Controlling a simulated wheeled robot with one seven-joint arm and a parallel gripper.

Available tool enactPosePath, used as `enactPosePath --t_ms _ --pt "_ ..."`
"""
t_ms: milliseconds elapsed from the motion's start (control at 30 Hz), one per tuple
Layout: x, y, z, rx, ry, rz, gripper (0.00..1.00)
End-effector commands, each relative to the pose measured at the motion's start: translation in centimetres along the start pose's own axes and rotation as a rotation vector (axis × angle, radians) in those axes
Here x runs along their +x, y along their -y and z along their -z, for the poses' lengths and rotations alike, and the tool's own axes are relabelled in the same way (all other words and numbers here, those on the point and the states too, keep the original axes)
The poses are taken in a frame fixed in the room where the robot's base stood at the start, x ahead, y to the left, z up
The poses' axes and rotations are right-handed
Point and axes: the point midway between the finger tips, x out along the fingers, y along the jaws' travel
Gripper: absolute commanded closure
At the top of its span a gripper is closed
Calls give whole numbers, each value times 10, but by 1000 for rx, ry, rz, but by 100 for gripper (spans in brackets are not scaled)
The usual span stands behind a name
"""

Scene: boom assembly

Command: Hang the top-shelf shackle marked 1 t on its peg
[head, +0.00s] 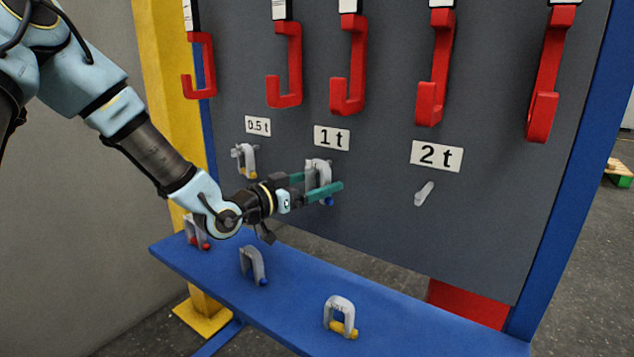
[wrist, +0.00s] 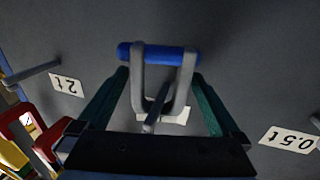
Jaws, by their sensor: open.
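A grey shackle with a blue pin (head: 318,175) is at the peg under the "1 t" label (head: 332,137), bow up and pin down. In the wrist view, the shackle (wrist: 138,80) appears with its blue pin at the top, and the grey peg (wrist: 153,118) appears to pass through its bow. My gripper (head: 325,184) is open around the shackle. In the wrist view, its teal fingers (wrist: 160,82) stand on either side, with visible gaps to the legs. The label behind is mostly hidden there.
A yellow-pinned shackle (head: 247,160) hangs under the "0.5 t" label. The "2 t" peg (head: 424,193) is bare. Red-pinned (head: 196,233), blue-pinned (head: 252,264) and yellow-pinned (head: 340,312) shackles stand on the blue shelf (head: 430,335). Several red hooks (head: 348,70) hang above.

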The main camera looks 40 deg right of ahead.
Motion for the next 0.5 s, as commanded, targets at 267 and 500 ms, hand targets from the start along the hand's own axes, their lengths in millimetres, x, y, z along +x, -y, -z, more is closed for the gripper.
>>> enactPosePath --t_ms 267,500 --pt "-36 2 0 1 1 4 0" --pt "-82 1 1 1 0 3 0"
